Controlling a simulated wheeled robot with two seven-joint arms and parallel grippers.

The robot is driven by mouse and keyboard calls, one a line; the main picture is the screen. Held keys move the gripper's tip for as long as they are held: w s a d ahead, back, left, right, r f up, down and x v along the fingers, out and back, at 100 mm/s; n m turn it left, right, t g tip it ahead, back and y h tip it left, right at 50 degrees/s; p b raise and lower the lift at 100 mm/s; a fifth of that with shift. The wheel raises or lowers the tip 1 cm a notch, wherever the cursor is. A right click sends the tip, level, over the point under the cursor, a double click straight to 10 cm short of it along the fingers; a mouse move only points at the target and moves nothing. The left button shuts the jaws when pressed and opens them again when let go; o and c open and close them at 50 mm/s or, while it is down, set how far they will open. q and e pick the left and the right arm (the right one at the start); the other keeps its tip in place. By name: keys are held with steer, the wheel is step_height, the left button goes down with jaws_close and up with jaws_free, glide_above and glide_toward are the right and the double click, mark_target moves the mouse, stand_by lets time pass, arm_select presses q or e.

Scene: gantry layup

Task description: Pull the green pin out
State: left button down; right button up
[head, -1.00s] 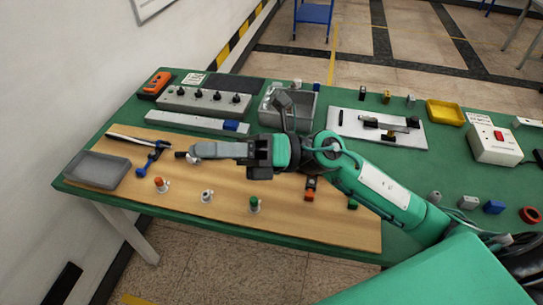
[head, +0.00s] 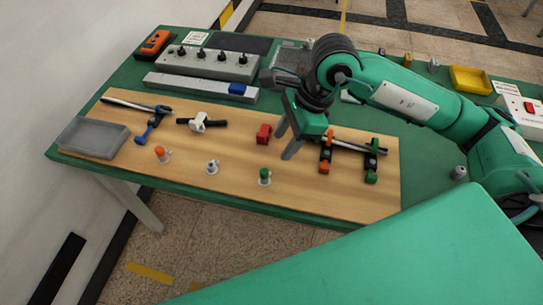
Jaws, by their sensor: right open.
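The green pin (head: 264,177) stands upright near the front edge of the wooden board (head: 225,190), its green head on top of a pale base. My right gripper (head: 284,147) is open and empty. Its fingers point down over the board, behind and slightly right of the green pin and apart from it in the picture. A white-headed pin (head: 212,167) and an orange-headed pin (head: 162,154) stand in line to the left. My left gripper is out of view.
An orange clamp (head: 326,153) and a green clamp (head: 371,161) are to the right. A white-and-black tool (head: 200,123) and a grey tray (head: 92,138) are left. Board space around the green pin is clear.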

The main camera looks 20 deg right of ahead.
mark_target(266, 171)
steer(key=x, duration=0.9)
steer(key=shift+a+f+p, duration=0.15)
steer(key=shift+p, duration=0.25)
steer(key=shift+a+f, duration=0.2)
steer(key=shift+f, duration=0.4)
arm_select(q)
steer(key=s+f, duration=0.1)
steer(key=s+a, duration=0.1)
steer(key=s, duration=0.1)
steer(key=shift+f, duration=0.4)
arm_select(e)
steer(key=shift+f, duration=0.2)
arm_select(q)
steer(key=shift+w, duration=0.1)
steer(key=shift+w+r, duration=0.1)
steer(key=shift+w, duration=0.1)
arm_select(e)
steer(key=shift+r, duration=0.1)
jaws_close()
